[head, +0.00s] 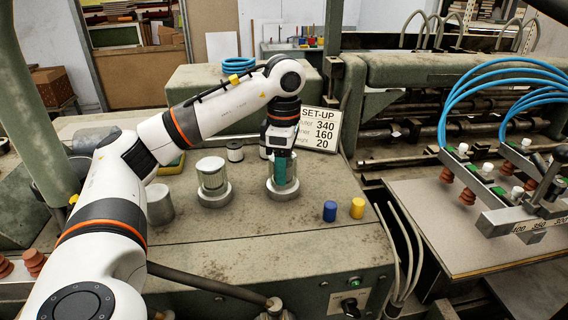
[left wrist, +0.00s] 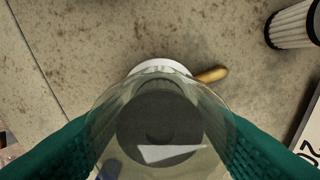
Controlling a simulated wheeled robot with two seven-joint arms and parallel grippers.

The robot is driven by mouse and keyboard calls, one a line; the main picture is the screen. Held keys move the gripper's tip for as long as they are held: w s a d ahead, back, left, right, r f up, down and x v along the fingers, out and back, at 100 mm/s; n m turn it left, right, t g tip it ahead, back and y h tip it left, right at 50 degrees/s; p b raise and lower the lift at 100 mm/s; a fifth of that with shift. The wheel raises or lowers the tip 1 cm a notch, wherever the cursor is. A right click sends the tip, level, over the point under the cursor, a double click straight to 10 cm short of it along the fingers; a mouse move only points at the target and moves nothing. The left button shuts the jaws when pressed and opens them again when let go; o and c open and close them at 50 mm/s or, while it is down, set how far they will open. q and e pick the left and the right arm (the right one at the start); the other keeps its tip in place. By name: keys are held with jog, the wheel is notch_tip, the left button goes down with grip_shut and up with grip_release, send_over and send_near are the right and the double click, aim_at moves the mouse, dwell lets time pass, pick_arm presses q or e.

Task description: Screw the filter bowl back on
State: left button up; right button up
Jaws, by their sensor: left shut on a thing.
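My left gripper (head: 281,174) points down with its teal fingers shut on a clear filter bowl (left wrist: 160,112). In the left wrist view the bowl fills the space between the two finger pads (left wrist: 160,135), with a dark round surface visible inside it. In the head view the held bowl is largely hidden by the fingers, just above or in a round metal base (head: 283,193) on the machine top. I cannot tell whether it is seated or threaded there. My right gripper is not in view.
A blue cylinder (head: 330,211) and a yellow cylinder (head: 357,208) stand to the right. A set-up sign (head: 318,129) stands behind.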

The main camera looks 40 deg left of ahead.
pick_arm(q)
jog(key=o, duration=1.1)
jog(key=shift+c, duration=0.2)
jog(key=shift+r, duration=0.5)
notch_tip(320, 180, up, 11)
jog(key=p, duration=0.4)
